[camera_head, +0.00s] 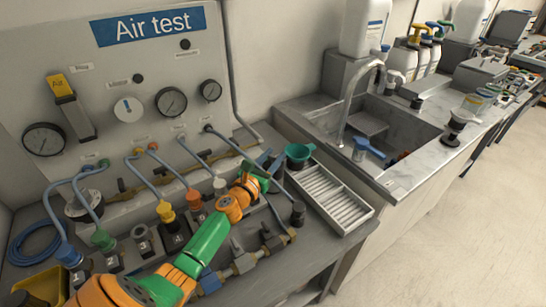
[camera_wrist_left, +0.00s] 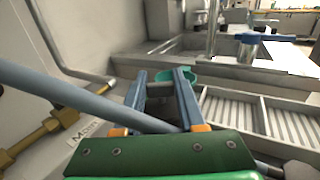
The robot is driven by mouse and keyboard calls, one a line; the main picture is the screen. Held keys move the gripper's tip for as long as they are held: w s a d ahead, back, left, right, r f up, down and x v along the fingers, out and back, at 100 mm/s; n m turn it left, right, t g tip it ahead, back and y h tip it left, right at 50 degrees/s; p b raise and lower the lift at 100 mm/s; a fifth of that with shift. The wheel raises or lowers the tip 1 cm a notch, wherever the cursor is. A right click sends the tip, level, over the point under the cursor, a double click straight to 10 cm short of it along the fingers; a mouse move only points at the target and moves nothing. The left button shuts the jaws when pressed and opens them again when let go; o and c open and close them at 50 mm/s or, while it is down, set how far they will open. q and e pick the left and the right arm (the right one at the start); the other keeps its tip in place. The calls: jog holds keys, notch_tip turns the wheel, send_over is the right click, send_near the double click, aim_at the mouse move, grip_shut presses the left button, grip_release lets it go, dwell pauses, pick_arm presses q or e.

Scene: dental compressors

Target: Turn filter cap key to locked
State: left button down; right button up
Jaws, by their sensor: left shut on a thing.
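My left gripper (camera_head: 272,166) reaches over the bench from the lower left on an orange and green arm. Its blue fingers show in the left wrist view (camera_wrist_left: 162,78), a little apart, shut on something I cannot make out. A blue-grey hose (camera_wrist_left: 65,92) crosses the finger bases in that view. A green funnel-like cup (camera_head: 299,152) stands just beyond the fingertips; whether they touch is unclear. It also shows behind the fingertips in the left wrist view (camera_wrist_left: 181,76). I cannot pick out the filter cap key or its locked mark. My right gripper is not in view.
The Air test panel (camera_head: 140,70) with round gauges stands behind the bench. Several hoses and numbered fittings crowd the bench around my arm. A ribbed white tray (camera_head: 361,224) lies right of the gripper. A sink (camera_head: 412,133) with a tap is farther right.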

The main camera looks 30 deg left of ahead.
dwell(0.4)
pick_arm(q)
jog(key=shift+c, duration=2.4)
grip_release()
jog(key=shift+s, duration=0.1)
jog(key=s, duration=0.7)
jog(key=shift+d+p, duration=0.4)
